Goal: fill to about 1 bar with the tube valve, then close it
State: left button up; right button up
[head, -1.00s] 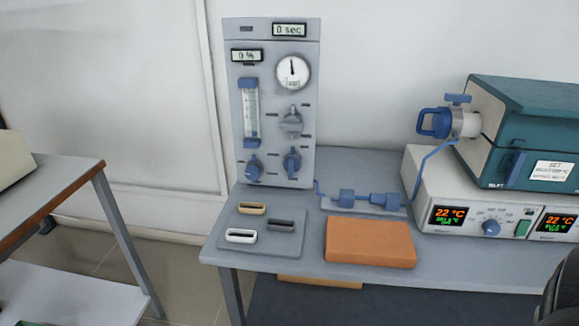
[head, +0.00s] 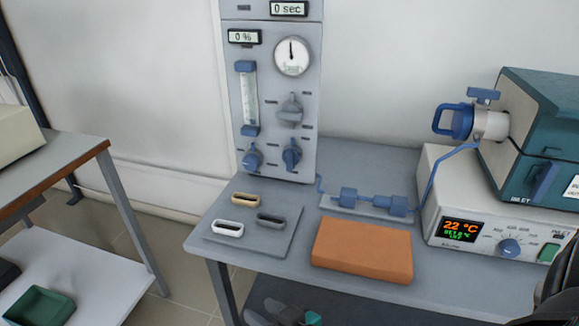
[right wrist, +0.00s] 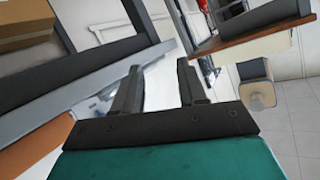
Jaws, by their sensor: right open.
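The grey gas panel (head: 272,150) stands at the back of the table. Its round gauge (head: 292,57) has a needle pointing about straight up; the scale is too small to read. A blue T-shaped valve handle (head: 484,94) sits on the metal tube end at the furnace's left. A thin blue line runs from there through blue inline fittings (head: 348,198) to the panel. My right gripper (head: 279,309) is low at the bottom edge, in front of the table and away from both. In the right wrist view its fingers (right wrist: 158,85) are apart and empty. My left gripper is not seen.
An orange block (head: 361,250) and a grey plate (head: 285,238) with three small boats lie on the table. The furnace controller (head: 480,215) reads 22 °C. A second table (head: 92,155) stands at left, with floor between. The panel displays read 0 % and 0 sec.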

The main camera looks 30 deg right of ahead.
jog(key=w+d+r+m+t+h+b, duration=0.4)
jog(key=w+r+m, duration=0.3)
jog(key=m, duration=0.4)
jog(key=w+d+r+m+t+h+b, duration=0.2)
jog(key=w+r+m+t+h+b, duration=0.35)
jog(key=m, duration=0.55)
jog(key=m+g+h+b, duration=0.5)
jog(key=m+g+h, duration=0.5)
jog(key=m, duration=1.3)
send_near(288, 159)
jog(key=s+a+r+y, duration=0.1)
jog(key=s+a+r+g+y, duration=0.1)
jog(key=s+a, duration=0.1)
jog(key=shift+a+r+g+y, duration=0.15)
jog(key=shift+g+y, duration=0.1)
jog(key=b+x, duration=0.1)
jog(key=x, duration=1)
jog(key=shift+w+d+b, duration=0.3)
jog(key=shift+d, duration=0.05)
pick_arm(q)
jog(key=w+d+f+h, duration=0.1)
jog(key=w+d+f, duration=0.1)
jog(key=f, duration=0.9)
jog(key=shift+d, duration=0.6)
pick_arm(e)
jog(key=shift+w+d, duration=0.2)
jog(key=shift+d, duration=0.05)
